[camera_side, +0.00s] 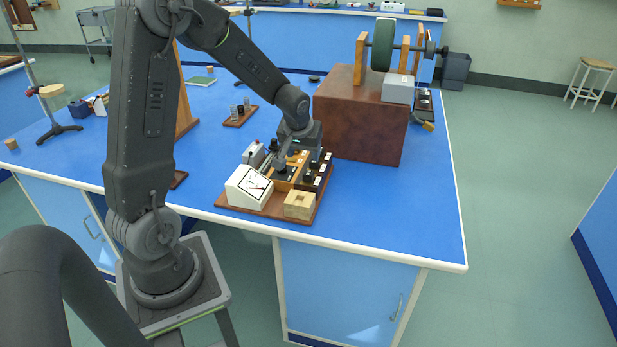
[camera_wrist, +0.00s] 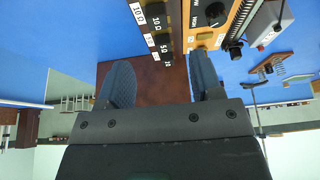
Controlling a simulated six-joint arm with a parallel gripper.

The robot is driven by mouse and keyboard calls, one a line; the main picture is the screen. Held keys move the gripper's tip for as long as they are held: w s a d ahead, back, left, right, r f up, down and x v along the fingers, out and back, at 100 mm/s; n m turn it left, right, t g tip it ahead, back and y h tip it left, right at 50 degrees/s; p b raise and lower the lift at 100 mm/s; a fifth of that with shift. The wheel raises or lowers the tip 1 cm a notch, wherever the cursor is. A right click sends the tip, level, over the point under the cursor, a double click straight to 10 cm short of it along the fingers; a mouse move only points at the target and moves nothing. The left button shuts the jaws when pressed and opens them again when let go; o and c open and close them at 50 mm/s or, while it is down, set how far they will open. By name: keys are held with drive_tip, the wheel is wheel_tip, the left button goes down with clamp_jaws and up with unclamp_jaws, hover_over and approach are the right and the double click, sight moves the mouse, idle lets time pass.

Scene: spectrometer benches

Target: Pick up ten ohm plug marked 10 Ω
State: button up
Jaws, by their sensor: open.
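In the wrist view a dark resistance block at the top carries dark plugs with white labels. The label at the top edge appears to read 10 Ω, on the ten ohm plug (camera_wrist: 154,15); the plug is partly cut off by the frame. My gripper (camera_wrist: 160,82) is open and empty, its two fingers apart below the block, with brown board between them. In the side view my gripper (camera_side: 282,160) is over the instrument board, close to the row of dark plugs (camera_side: 314,169). Labels there are too small to read.
The brown board (camera_side: 262,210) also bears a white meter (camera_side: 249,187), a wooden block with a hole (camera_side: 299,204) and an orange-topped box (camera_side: 289,172). A large brown box (camera_side: 362,122) with a wheel stands close behind, to the right. The blue bench is clear at front right.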

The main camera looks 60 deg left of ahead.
sight(308, 173)
drive_tip(key=x, duration=0.9)
drive_tip(key=shift+d+f, duration=0.15)
drive_tip(key=shift+f, duration=0.1)
drive_tip(key=shift+c, duration=0.4)
drive_tip(key=c, duration=0.9)
